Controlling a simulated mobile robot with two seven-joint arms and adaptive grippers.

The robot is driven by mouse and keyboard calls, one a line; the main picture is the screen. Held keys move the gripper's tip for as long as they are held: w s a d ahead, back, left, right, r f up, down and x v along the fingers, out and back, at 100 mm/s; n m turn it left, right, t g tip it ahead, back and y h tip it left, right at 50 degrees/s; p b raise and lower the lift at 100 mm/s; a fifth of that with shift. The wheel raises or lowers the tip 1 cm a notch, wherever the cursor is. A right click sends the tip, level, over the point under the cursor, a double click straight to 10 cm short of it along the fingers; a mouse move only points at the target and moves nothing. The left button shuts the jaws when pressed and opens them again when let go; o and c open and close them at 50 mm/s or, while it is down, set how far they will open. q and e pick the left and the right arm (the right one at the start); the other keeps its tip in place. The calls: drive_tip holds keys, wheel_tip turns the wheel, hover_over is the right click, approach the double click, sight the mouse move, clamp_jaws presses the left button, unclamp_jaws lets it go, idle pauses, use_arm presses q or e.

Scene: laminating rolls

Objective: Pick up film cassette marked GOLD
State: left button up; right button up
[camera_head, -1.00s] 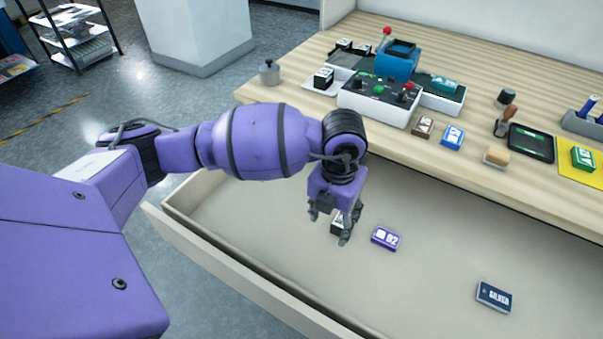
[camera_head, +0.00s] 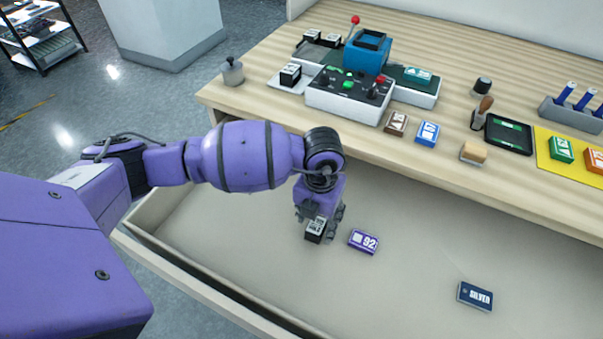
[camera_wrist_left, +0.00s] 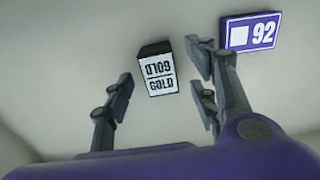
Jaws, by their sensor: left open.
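The GOLD film cassette is a small black block with a white label. In the head view the cassette (camera_head: 316,229) shows at the fingers of my left gripper (camera_head: 320,217). In the left wrist view my left gripper (camera_wrist_left: 163,98) is open, one finger on each side of the cassette, with gaps visible between fingers and cassette. My right gripper is not in view.
A purple block marked 92 (camera_head: 364,241) lies close beside my left gripper, near its right finger. A SILVER cassette (camera_head: 475,296) lies farther right in the drawer (camera_head: 410,270). The worktop edge overhangs behind. The drawer's front wall stands nearer me.

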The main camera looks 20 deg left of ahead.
use_arm(q)
drive_tip(key=shift+f, duration=0.4)
drive_tip(key=c, duration=1.3)
drive_tip(key=shift+r, duration=0.1)
